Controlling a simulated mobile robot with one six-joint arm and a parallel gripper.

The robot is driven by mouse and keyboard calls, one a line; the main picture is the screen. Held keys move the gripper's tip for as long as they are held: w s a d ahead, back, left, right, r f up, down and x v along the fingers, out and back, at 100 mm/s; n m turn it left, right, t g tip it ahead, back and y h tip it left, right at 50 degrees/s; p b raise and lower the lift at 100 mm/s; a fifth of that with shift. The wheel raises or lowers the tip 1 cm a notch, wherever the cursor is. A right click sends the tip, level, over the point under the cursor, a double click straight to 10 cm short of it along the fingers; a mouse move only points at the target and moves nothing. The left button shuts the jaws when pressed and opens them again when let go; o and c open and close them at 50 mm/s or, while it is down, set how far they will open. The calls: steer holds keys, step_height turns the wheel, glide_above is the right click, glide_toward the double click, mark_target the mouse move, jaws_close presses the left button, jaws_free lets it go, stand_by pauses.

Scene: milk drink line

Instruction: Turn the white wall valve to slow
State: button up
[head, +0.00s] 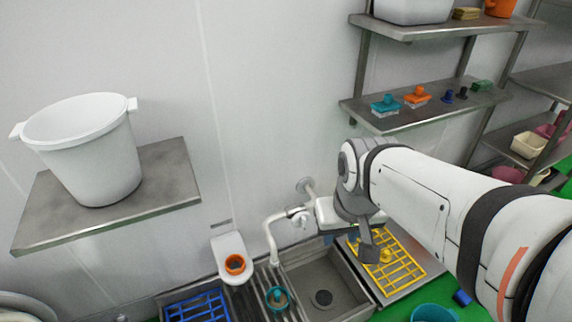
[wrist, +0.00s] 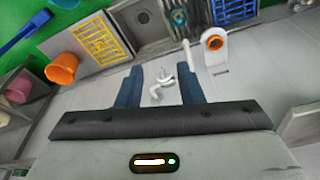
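The white wall valve (head: 299,216) sits on the wall above the sink, beside a white curved spout (head: 270,240). In the wrist view the valve (wrist: 164,82) shows between my two dark blue fingers, a little beyond them. My gripper (wrist: 161,75) is open and empty, with a wide gap between the fingers. In the head view my arm reaches in from the right and its end is close to the valve's right side; the fingers are largely hidden there. I cannot tell whether a finger touches the valve, or read its setting.
The sink (head: 320,290) lies below the valve. A white holder with an orange ring (head: 235,264) is on the left. A yellow rack (head: 395,268) lies right of the sink. A shelf (head: 165,190) with a white bucket (head: 85,150) juts out at the left. Wall shelves (head: 430,112) are above right.

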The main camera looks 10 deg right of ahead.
steer(key=w+f+n+g+b, duration=0.1)
steer(key=w+f+b, duration=0.4)
steer(key=w, duration=0.3)
steer(key=w+f+b, duration=0.4)
steer(key=w, duration=0.4)
steer(key=n+g+b, duration=0.2)
steer(key=b, duration=0.9)
glide_above(304, 218)
steer(key=f, duration=2.4)
steer(key=shift+s+f, duration=0.2)
steer(key=shift+s, duration=0.05)
step_height(304, 218, down, 8)
steer(key=shift+w+r+b, duration=0.15)
steer(key=shift+r+b, duration=0.05)
steer(key=shift+b, duration=0.8)
steer(key=shift+f, duration=0.4)
steer(key=shift+c, duration=0.2)
